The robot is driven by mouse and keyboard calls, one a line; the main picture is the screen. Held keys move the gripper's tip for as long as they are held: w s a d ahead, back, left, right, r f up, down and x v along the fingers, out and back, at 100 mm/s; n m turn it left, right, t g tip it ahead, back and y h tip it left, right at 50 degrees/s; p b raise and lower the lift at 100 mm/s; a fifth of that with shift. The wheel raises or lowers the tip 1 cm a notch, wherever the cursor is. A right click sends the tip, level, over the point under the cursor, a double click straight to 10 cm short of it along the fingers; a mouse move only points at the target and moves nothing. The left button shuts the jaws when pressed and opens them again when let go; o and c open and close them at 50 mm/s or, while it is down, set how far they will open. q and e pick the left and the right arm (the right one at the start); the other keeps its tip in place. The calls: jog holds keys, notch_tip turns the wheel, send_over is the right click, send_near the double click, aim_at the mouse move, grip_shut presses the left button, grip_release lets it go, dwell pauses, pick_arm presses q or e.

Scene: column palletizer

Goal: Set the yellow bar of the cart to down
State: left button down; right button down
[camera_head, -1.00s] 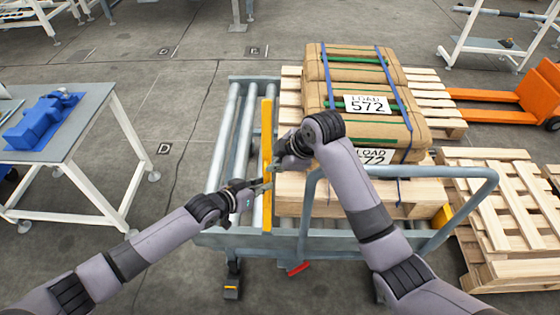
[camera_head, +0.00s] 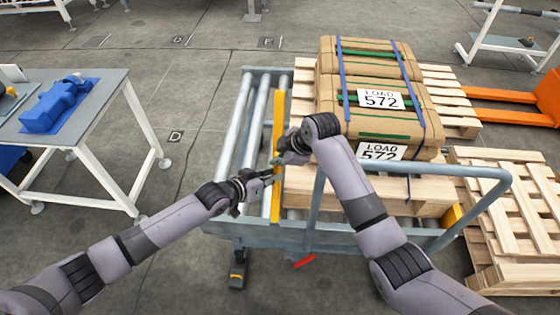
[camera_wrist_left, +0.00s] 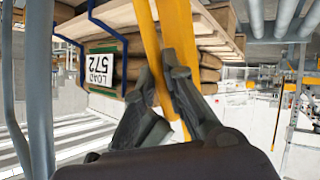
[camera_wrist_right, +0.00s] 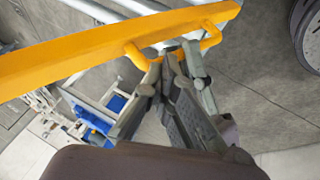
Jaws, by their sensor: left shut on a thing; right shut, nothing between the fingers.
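The cart's yellow bar (camera_head: 279,120) runs lengthwise between the rollers and the loaded pallet. My left gripper (camera_head: 272,177) is at the near part of the bar; in the left wrist view its fingers (camera_wrist_left: 163,75) are closed around a yellow strip of the bar (camera_wrist_left: 146,35). My right gripper (camera_head: 279,160) is just beyond it. In the right wrist view its fingers (camera_wrist_right: 178,56) are shut by the loop handle of the bar (camera_wrist_right: 85,55), with nothing held. Whether they touch the handle is unclear. My right forearm hides part of the cart.
The roller cart (camera_head: 320,238) has a grey push handle (camera_head: 465,172) and a red pedal (camera_head: 304,262). A table (camera_head: 105,95) is at left, with clear floor between.

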pick_arm(q)
jog(key=shift+s+d, duration=0.15)
jog(key=c, duration=2)
grip_release()
jog(key=shift+c, duration=0.2)
jog(key=o, duration=0.4)
jog(key=shift+a, duration=0.2)
